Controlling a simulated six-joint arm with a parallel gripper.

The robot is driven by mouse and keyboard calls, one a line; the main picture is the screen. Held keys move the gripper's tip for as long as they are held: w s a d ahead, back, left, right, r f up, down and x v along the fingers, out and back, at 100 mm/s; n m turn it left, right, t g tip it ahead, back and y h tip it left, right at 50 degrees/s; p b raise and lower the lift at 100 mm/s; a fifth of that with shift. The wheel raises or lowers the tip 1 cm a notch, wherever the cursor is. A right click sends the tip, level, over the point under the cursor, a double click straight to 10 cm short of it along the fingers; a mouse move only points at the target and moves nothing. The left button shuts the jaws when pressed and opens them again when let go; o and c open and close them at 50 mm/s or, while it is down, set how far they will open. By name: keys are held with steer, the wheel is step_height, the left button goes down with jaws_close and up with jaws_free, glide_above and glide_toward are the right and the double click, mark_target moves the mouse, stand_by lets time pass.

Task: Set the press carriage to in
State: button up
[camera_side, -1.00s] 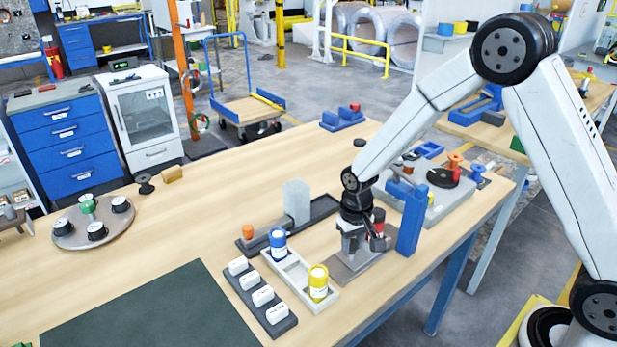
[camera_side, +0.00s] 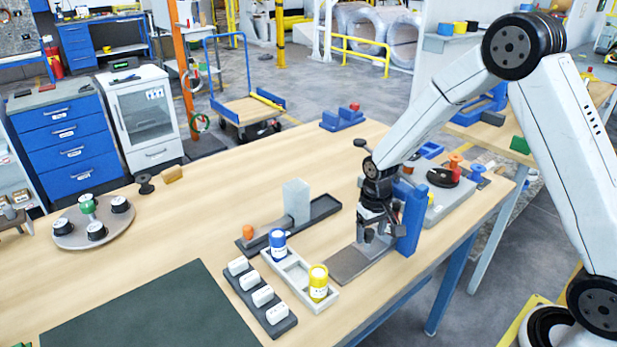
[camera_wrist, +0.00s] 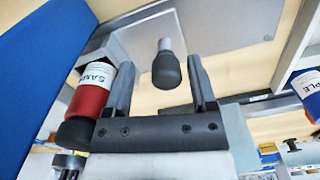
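The press seems to be the blue upright (camera_side: 412,218) with a flat grey base plate (camera_side: 350,264). Its carriage is mostly hidden behind my gripper (camera_side: 378,231) in the side view. The wrist view shows a pale block (camera_wrist: 112,46) with a grey handle ending in a dark knob (camera_wrist: 166,72). My fingers stand apart, one on each side of this knob; I cannot tell whether they touch it. A red sample can (camera_wrist: 93,95) stands by the block, left of the fingers. The blue upright (camera_wrist: 40,75) also shows in the wrist view.
Left of the plate are a grey tray with a blue can (camera_side: 278,243) and a yellow can (camera_side: 318,284), a dark rack of white blocks (camera_side: 263,296), and a dark rail with a grey block (camera_side: 296,202). The table's front edge is close to the plate.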

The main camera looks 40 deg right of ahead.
steer(key=shift+a+r, duration=0.1)
steer(key=shift+r, duration=3.85)
steer(key=shift+s, duration=0.1)
steer(key=s+a+n+t, duration=0.2)
steer(key=s+a, duration=0.2)
steer(key=s, duration=0.9)
steer(key=shift+r+n+t, duration=0.3)
steer(key=shift+r, duration=0.05)
